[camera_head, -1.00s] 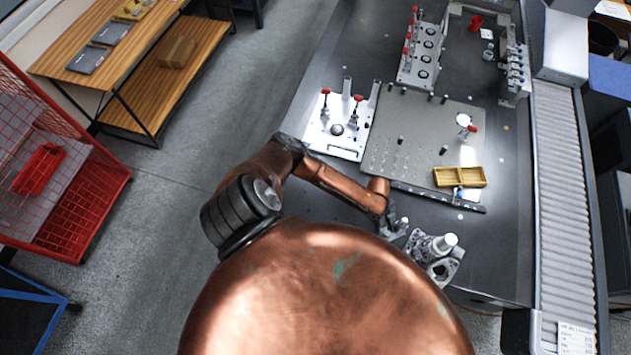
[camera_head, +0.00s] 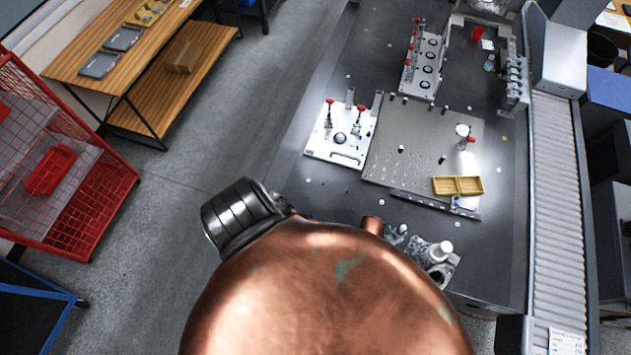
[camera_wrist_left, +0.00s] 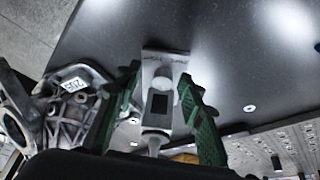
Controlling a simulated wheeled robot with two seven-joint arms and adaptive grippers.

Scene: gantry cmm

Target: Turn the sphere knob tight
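In the left wrist view, my left gripper (camera_wrist_left: 160,82) has its two green fingers spread apart. Between them stands a pale grey fixture (camera_wrist_left: 152,62) with a dark square on its face. A rounded grey piece (camera_wrist_left: 153,137), which may be the sphere knob, shows low between the fingers, partly hidden by the gripper body. I see no clear finger contact with it. In the head view, a small pale rounded part (camera_head: 402,229) shows at the table's near edge, beside my mostly hidden left hand. My right gripper is not in view.
A grey casting (camera_head: 436,258) stands close to the left gripper; it also shows in the left wrist view (camera_wrist_left: 75,105). Farther off are a clamp plate (camera_head: 343,133), a perforated plate (camera_head: 410,150) and a yellow tray (camera_head: 458,185). A roller conveyor (camera_head: 556,200) borders the right side.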

